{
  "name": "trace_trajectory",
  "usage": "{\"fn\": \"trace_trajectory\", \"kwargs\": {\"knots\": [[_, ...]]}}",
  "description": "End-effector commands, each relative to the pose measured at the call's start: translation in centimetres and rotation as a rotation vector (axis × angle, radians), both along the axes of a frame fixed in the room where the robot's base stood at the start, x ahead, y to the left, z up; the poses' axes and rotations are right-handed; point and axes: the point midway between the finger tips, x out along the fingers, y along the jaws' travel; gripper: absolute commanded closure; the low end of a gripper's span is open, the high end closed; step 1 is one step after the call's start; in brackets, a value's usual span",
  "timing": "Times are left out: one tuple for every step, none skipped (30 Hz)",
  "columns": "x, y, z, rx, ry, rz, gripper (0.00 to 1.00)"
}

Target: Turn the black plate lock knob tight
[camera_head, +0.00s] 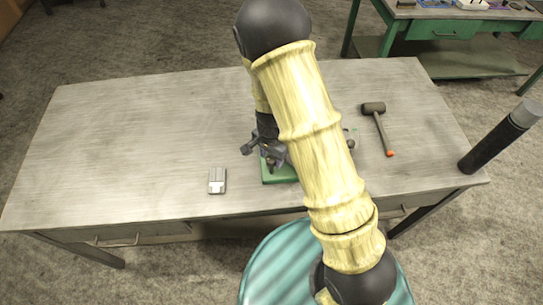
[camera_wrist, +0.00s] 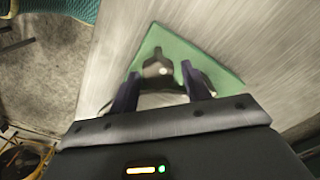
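A green base plate (camera_head: 281,176) lies on the workbench below my arm in the head view. It also shows in the wrist view (camera_wrist: 215,73), where a small dark part with a pale spot (camera_wrist: 158,69) stands on it, possibly the plate lock knob. My gripper (camera_wrist: 160,70) is open, its two fingers apart with that dark part between their tips and a gap on each side. In the head view my gripper (camera_head: 266,150) is over the plate's upper left. My arm hides much of the plate, and I cannot tell how the knob is turned.
A mallet (camera_head: 379,123) with an orange handle end lies right of the arm on the workbench (camera_head: 120,130). A small grey, brush-like item (camera_head: 217,181) lies left of the plate. The bench's left half is clear. A green bench (camera_head: 440,30) stands behind.

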Motion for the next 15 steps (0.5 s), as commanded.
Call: {"fn": "trace_trajectory", "kwargs": {"knots": [[0.0,0.0,0.0,0.0,0.001,0.0,0.44],[-0.1,0.0,0.0,-0.001,0.002,0.0,0.44],[-0.1,0.0,0.0,0.0,0.003,0.001,0.44],[-0.1,0.0,-0.1,-0.001,0.004,0.001,0.44],[-0.1,0.0,-0.1,-0.001,0.004,0.001,0.44],[-0.1,0.0,-0.1,0.0,0.004,0.001,0.44],[-0.1,0.0,-0.1,-0.001,0.005,0.001,0.44],[-0.2,0.0,-0.1,-0.001,0.005,0.002,0.44],[-0.2,0.0,-0.1,-0.001,0.005,0.002,0.44],[-0.2,0.0,0.0,-0.001,0.005,0.002,0.44],[-0.2,0.0,0.1,-0.001,0.005,0.002,0.44],[-0.1,0.0,0.2,-0.001,0.005,0.003,0.44],[-0.1,0.0,0.4,-0.001,0.004,0.003,0.44],[-0.1,0.0,0.7,-0.001,0.004,0.004,0.44],[-0.1,0.0,1.1,-0.001,0.002,0.005,0.44]]}}
